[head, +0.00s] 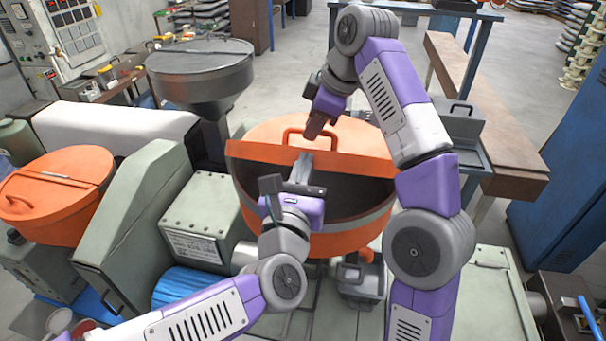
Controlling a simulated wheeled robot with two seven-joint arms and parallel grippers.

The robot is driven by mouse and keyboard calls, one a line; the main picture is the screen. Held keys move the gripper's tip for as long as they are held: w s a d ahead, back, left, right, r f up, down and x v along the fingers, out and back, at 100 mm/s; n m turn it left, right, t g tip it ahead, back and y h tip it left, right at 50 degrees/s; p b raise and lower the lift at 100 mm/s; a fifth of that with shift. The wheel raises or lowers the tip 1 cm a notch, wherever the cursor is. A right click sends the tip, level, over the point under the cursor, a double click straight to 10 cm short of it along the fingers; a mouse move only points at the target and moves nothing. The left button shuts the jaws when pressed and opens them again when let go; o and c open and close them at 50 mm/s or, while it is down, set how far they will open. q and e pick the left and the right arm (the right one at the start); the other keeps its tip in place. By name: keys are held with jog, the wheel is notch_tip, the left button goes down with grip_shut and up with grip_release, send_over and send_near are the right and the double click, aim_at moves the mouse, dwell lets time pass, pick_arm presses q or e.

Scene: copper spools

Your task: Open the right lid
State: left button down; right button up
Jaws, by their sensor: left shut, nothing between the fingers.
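The right container (345,240) is a round orange drum with a grey band, in the middle of the head view. Its lid (262,135) covers the far half and carries an orange loop handle (310,134). An orange strip (350,163) crosses the drum, and the near half is open onto a dark interior. My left gripper (304,158) is shut and empty, its fingers over the opening at the strip; I cannot tell whether they touch it. My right gripper (313,128) points down beside the handle; its fingers overlap, so its opening is unclear.
A second orange drum with a closed lid (60,180) stands at the left. A grey hopper (200,75) stands behind, and a green-grey machine housing (130,220) lies between the drums. A wooden bench (480,120) and blue cabinet (560,170) are at the right.

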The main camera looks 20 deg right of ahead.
jog(key=o, duration=0.4)
jog(key=shift+w+d+f, duration=0.25)
jog(key=shift+w+d, duration=0.05)
jog(key=shift+w, duration=0.15)
jog(key=shift+c, duration=0.2)
jog(key=shift+s+a+r, duration=0.2)
jog(key=shift+s+r, duration=0.1)
